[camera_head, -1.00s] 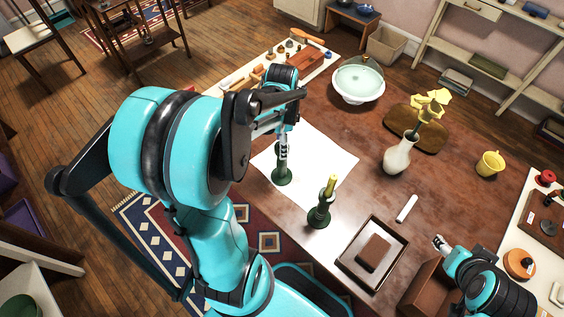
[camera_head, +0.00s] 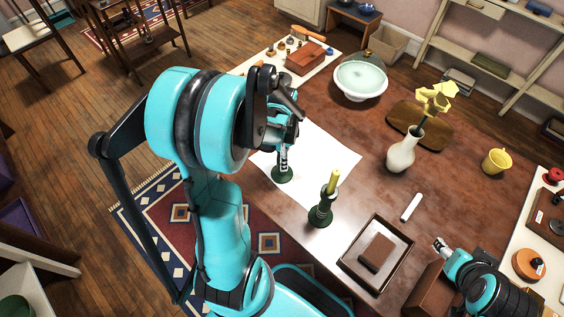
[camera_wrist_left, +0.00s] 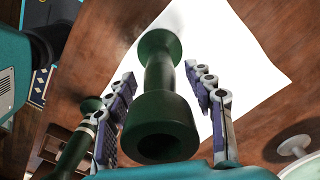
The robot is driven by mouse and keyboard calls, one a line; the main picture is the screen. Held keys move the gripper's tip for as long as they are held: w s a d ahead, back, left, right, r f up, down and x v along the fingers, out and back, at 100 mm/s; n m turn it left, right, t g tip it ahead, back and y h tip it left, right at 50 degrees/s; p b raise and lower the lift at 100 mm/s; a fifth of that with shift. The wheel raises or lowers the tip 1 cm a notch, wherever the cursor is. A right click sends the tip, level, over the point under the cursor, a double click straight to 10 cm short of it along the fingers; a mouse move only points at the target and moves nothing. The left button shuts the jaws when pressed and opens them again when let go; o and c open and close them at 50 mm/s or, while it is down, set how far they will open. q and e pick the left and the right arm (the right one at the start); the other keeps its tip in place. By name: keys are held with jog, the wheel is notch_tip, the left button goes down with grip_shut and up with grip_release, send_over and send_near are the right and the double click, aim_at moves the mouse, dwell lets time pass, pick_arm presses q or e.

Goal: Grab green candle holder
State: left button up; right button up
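A dark green candle holder without a candle (camera_head: 282,175) stands on the white sheet. In the left wrist view it (camera_wrist_left: 162,112) stands between the two fingers of my left gripper (camera_wrist_left: 168,112), its hollow cup towards the camera. The fingers are spread, with gaps visible beside the holder's stem. In the head view my left gripper (camera_head: 284,152) is at the holder's upper part, which is largely hidden. A second green candle holder (camera_head: 321,212), with a yellow candle, stands nearer the table edge; it also shows in the left wrist view (camera_wrist_left: 72,152). My right gripper (camera_head: 440,244) is above the table's right part.
A dark tray (camera_head: 350,262) with a brown block lies to the right of the second holder. A white vase (camera_head: 402,155) with yellow flowers, a pale bowl (camera_head: 360,80) and a yellow mug (camera_head: 496,161) stand farther off. The middle of the table is mostly clear.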

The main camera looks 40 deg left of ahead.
pick_arm(q)
jog(key=c, duration=1)
grip_shut()
jog(key=shift+r, duration=0.1)
